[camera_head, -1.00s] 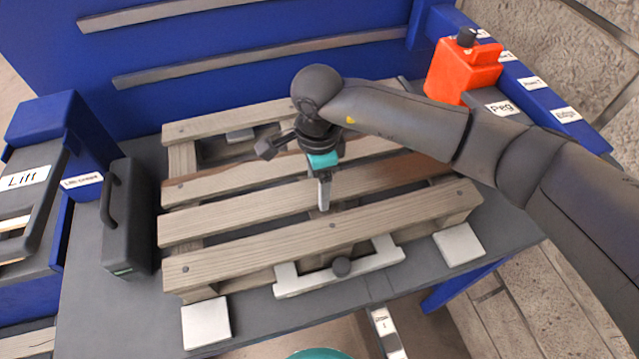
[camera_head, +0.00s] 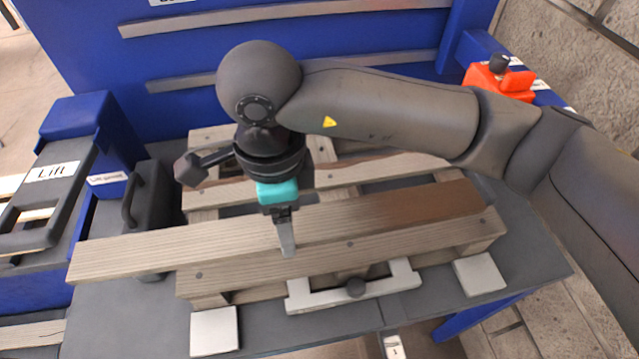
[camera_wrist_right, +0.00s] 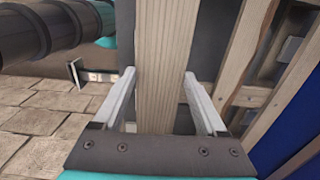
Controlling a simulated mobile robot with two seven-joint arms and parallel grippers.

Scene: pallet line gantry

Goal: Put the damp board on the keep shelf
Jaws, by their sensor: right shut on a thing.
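The damp board (camera_head: 400,209) is a long pale wooden plank with a dark brown patch towards its right end. My right gripper (camera_head: 286,240) is shut on it near its middle, pointing down. The board appears raised over the front of the pallet (camera_head: 400,245), with its left end sticking out past the pallet's left side. In the right wrist view the board (camera_wrist_right: 165,60) runs between the two fingers (camera_wrist_right: 158,100). My left gripper is out of view. I cannot tell which surface is the keep shelf.
A black case with a handle (camera_head: 150,215) stands left of the pallet, partly under the board's left end. A black unit labelled Lift (camera_head: 50,172) is farther left. A blue wall with rails (camera_head: 290,19) stands behind. An orange container (camera_head: 500,82) is at back right.

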